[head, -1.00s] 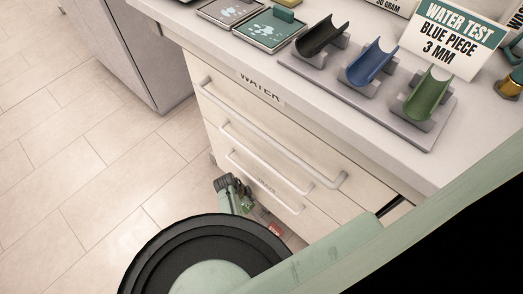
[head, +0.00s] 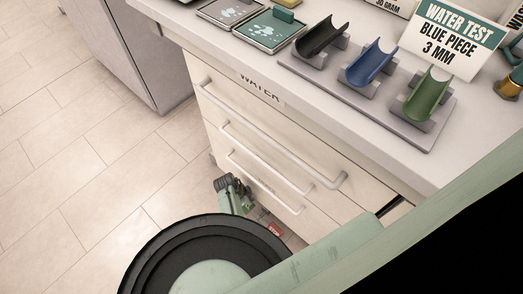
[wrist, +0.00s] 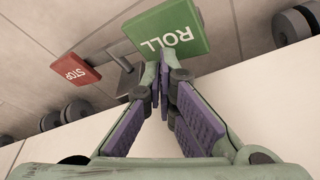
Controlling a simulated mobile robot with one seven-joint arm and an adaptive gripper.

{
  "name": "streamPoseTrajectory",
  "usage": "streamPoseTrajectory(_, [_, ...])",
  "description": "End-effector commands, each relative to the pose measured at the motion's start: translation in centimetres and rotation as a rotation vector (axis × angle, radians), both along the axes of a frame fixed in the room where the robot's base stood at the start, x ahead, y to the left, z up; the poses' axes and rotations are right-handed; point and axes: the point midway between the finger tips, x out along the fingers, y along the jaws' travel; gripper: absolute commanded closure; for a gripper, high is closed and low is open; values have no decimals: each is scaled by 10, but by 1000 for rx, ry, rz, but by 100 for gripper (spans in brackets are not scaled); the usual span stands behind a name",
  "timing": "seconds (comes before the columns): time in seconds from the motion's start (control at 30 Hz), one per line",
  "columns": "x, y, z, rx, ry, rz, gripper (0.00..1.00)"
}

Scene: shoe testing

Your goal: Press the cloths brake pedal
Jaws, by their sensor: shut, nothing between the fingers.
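A red pedal lettered STOP (wrist: 74,71) is at the left in the wrist view, on a metal bar. A green pedal lettered ROLL (wrist: 170,31) is at the top middle, to the right of the red one. My gripper (wrist: 161,78) is shut and empty, its purple-padded fingers together. Its fingertips are at the lower edge of the green pedal in the picture; I cannot tell whether they touch it. The red pedal is apart from the fingers. A small red piece, seemingly the STOP pedal (head: 275,229), shows low beside the drawers in the head view.
Dark rollers (wrist: 75,111) lie at the left, and more (wrist: 291,26) at the upper right of the wrist view. A pale drawer cabinet (head: 215,114) with bar handles stands above the pedal area. The tiled floor (head: 85,130) to its left is clear.

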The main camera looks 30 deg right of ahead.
Motion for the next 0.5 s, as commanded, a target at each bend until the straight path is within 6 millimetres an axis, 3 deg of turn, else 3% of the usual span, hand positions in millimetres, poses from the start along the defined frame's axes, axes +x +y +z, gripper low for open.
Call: streamPoseTrajectory(0.5, [0,0,-3,0,0,0,100])
